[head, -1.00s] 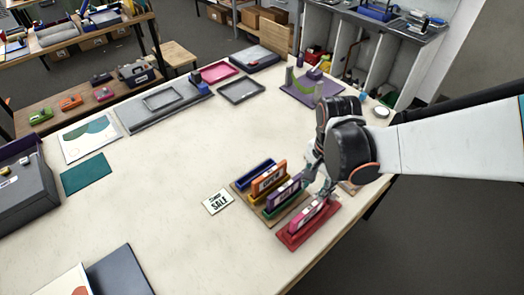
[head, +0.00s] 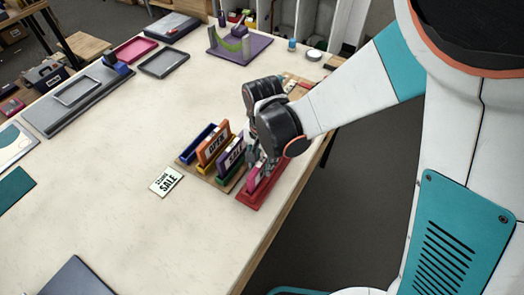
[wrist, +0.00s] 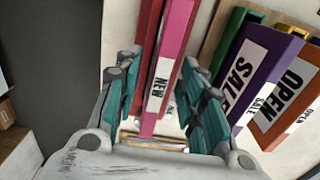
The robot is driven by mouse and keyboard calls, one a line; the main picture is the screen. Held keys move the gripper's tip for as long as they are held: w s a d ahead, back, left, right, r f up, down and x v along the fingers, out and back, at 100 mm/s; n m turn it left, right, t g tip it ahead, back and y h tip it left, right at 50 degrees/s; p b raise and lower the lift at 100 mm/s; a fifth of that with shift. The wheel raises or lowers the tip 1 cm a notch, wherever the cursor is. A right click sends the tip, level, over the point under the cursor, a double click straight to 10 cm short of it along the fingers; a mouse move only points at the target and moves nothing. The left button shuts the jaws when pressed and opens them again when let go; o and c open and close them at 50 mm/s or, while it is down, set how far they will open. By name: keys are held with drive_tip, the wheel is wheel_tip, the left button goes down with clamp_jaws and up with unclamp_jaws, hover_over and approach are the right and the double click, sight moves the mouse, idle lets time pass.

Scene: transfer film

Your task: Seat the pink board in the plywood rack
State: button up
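The pink board (head: 262,181), labelled NEW, stands on edge in a separate red stand (head: 249,201), beside the plywood rack (head: 208,178). The rack has blue, yellow and green holders. An orange OPEN board (head: 211,147) and a purple SALE board (head: 231,155) stand in it, and the blue holder (head: 196,141) looks empty. My gripper (head: 259,164) is over the pink board. In the wrist view, my gripper's fingers (wrist: 162,78) are apart on either side of the pink board (wrist: 174,45), with a gap visible at the left. Contact on the right cannot be told.
A white SALE card (head: 166,181) lies left of the rack. The purple and orange boards stand close to my right finger in the wrist view. Trays and a purple stand (head: 238,43) are at the back.

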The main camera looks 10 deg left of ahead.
clamp_jaws()
idle(0.3)
